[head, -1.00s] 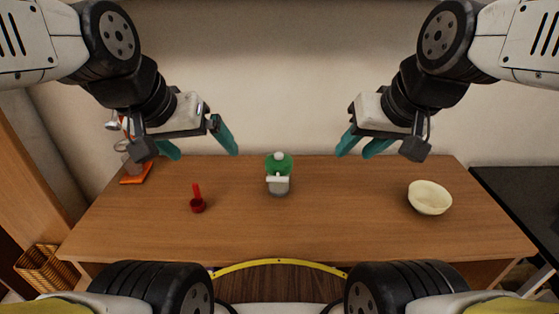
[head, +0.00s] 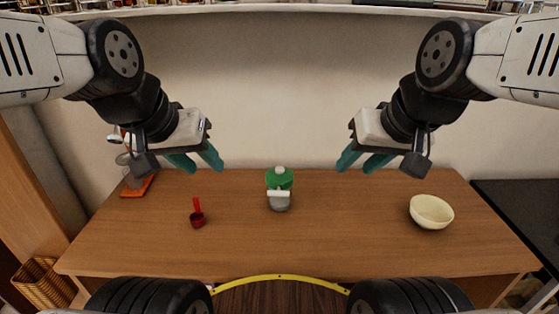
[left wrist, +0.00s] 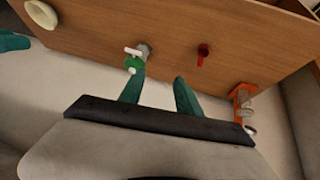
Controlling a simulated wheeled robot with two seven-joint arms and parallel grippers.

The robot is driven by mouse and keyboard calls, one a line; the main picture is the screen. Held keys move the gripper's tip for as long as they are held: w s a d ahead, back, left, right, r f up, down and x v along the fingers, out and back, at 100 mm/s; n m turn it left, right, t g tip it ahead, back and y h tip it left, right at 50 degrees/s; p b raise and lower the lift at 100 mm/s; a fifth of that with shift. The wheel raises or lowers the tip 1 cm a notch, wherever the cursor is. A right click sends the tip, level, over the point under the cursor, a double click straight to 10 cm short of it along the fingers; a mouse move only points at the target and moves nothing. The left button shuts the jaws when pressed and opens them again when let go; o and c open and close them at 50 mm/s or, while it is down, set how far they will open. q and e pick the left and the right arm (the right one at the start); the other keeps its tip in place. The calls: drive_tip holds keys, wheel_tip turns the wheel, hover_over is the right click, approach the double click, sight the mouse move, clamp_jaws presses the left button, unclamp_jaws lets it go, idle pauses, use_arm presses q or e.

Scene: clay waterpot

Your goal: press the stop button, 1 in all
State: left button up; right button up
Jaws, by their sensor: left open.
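No part that I can clearly make out as a stop button shows. A small green and grey object with a white knob on top and a white bar in front (head: 280,190) stands upright at the table's back middle; it also shows in the left wrist view (left wrist: 135,60). My left gripper (head: 196,160) is open and empty, above the table's back left, apart from everything. Its fingers (left wrist: 158,92) are spread in the left wrist view. My right gripper (head: 361,161) is open and empty, above the back right of the green object.
A red scoop (head: 197,215) lies on the wooden table (head: 320,235), left of the middle. A cream bowl (head: 431,211) is at the right. An orange stand with hanging utensils (head: 138,187) is at the back left. The front middle is clear. A shelf edge (head: 280,14) runs above.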

use_arm(q)
clamp_jaws()
idle(1.3)
